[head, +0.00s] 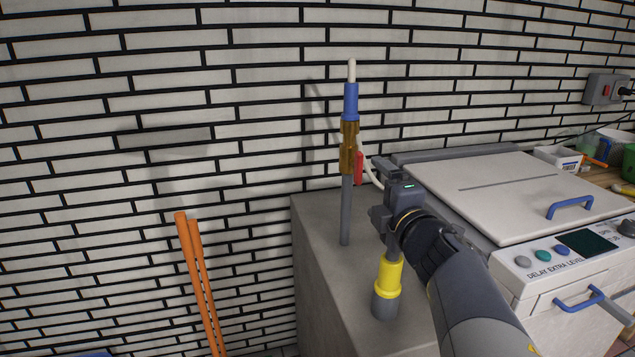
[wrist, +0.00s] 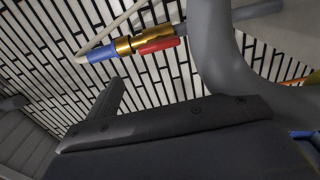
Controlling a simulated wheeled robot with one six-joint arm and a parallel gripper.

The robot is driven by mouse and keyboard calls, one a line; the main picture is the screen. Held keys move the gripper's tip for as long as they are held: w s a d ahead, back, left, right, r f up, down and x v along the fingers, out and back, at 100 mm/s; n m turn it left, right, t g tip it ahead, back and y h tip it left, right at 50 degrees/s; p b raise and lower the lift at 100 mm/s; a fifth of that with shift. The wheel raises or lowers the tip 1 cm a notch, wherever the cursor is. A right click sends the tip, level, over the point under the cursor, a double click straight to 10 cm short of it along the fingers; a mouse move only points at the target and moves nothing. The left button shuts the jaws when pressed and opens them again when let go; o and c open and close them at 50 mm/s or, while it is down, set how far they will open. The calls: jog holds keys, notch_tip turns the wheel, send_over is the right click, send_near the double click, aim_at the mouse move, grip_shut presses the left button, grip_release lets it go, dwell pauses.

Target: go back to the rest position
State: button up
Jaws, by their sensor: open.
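My gripper (head: 378,190) is at the end of my arm in the middle of the head view, open, with nothing seen between its jaws. It is in front of and to the right of an upright grey pipe (head: 345,215) and apart from it in the picture. The pipe carries a brass valve (head: 348,145) with a red lever (head: 359,168) and a blue sleeve (head: 350,101). The brass valve (wrist: 130,44) and red lever (wrist: 158,45) also show in the wrist view, beyond the dark gripper body. My arm hides part of the ground behind it.
A yellow collar (head: 389,274) on a short grey post stands below my gripper. A white machine (head: 545,195) with blue handles is close on the right. Orange poles (head: 196,282) lean at the left. White brick wall (head: 150,150) is behind; space left of the pipe is free.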

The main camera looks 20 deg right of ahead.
aim_at(359, 171)
jog(key=w+b, duration=0.2)
jog(key=w, duration=0.9)
jog(key=shift+s, duration=0.1)
